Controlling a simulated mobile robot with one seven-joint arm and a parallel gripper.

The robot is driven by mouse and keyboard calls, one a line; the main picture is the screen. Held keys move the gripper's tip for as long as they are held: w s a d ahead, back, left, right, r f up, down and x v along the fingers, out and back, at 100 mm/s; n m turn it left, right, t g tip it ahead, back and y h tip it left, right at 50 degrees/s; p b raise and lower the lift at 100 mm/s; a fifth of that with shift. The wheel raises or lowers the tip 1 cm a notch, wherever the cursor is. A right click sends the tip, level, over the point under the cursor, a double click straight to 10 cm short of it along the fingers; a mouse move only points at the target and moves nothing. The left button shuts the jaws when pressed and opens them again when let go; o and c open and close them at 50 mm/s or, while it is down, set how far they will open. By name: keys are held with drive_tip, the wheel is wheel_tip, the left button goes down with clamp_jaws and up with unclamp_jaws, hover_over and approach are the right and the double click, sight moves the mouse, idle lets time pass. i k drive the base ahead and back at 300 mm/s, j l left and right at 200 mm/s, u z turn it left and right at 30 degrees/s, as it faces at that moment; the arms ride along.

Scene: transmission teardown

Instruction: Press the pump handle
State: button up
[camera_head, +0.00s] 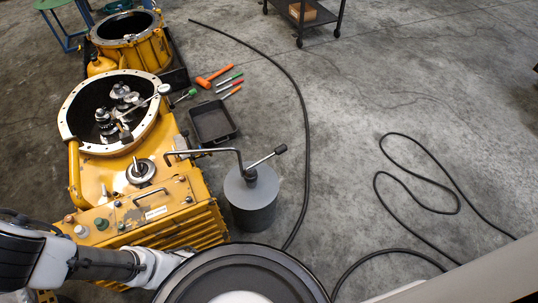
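The pump is a grey drum (252,205) standing on the floor in the lower middle, right of the yellow housing. Its pump handle (262,160) is a thin metal lever that slants up to the right and ends in a black knob. A bent metal pipe (205,151) runs from the pump's top to the left, over the yellow housing. My arm enters at the lower left and runs right, in front of the housing. Its far end passes behind a round dark part of my body at the bottom, and I cannot see my gripper.
The yellow transmission housing (98,192) has an open bore with gears. Beside it are a black tray (212,122), an orange mallet (214,76) and screwdrivers. A black hose (303,110) curves across the floor. A dark cart (305,14) stands at the top. The floor at right is mostly clear.

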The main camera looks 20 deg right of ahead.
sight(284, 147)
drive_tip(key=i+l+u, duration=0.25)
drive_tip(key=l, duration=0.25)
drive_tip(key=l+u, duration=0.3)
drive_tip(key=l, duration=0.2)
drive_tip(key=l+u, duration=0.2)
drive_tip(key=l, duration=0.25)
drive_tip(key=k+l+u, duration=0.2)
drive_tip(key=l, duration=0.2)
drive_tip(key=l+u, duration=0.2)
drive_tip(key=l, duration=0.2)
drive_tip(key=k+l+u, duration=0.2)
drive_tip(key=l, duration=0.2)
drive_tip(key=i+l+z, duration=0.1)
drive_tip(key=z, duration=0.35)
drive_tip(key=i+l+z, duration=0.15)
drive_tip(key=z, duration=0.3)
drive_tip(key=i+z, duration=0.1)
drive_tip(key=z, duration=0.3)
